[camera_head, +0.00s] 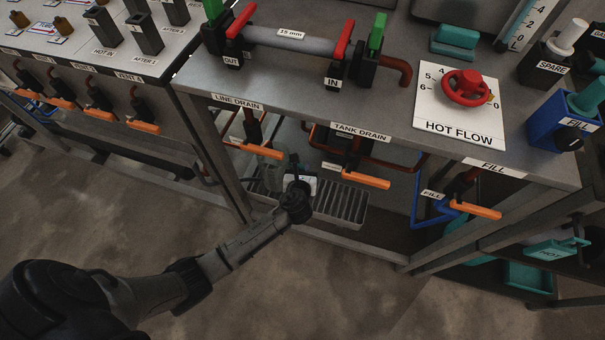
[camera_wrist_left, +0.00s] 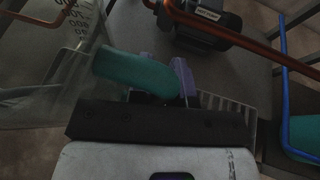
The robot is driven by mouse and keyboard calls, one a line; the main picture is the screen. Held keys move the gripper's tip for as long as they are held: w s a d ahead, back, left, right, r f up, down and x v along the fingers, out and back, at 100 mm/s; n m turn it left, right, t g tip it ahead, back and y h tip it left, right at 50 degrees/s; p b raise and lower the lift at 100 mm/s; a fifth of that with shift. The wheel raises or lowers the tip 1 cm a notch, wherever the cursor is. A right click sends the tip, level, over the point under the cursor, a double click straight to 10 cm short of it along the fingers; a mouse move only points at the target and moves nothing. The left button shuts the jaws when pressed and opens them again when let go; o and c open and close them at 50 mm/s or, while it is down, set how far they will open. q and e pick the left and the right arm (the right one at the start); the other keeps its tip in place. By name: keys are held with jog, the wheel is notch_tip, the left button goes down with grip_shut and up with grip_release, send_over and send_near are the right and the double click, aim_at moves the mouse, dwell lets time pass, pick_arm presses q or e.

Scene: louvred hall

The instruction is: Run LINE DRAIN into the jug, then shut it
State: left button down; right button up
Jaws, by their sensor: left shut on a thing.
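The LINE DRAIN label (camera_head: 238,102) is on the bench's front edge. Its valve has an orange lever (camera_head: 258,149) below the label. The clear jug (camera_head: 273,174) is low under that valve, partly hidden by the lever and my gripper. My left gripper (camera_head: 297,188) is at the jug's right side. In the left wrist view the jug (camera_wrist_left: 40,85) has dark graduation marks, and the purple fingertips (camera_wrist_left: 172,76) are shut on its teal handle (camera_wrist_left: 143,72). I cannot tell whether the jug holds liquid or whether the drain runs. My right gripper is not in view.
A slatted grey tray (camera_head: 342,205) lies right of the jug. The TANK DRAIN lever (camera_head: 365,180) and the FILL lever (camera_head: 475,210) stick out to the right. A bench leg (camera_head: 222,165) stands left of the jug. The floor in front is clear.

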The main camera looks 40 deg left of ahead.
pick_arm(q)
jog(key=shift+s+f+b, duration=0.1)
jog(key=shift+f+b, duration=0.2)
jog(key=shift+f, duration=0.6)
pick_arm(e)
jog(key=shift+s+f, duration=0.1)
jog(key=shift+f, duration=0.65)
pick_arm(q)
jog(key=shift+f, duration=0.2)
jog(key=c, duration=1.1)
grip_release()
jog(key=shift+o, duration=0.2)
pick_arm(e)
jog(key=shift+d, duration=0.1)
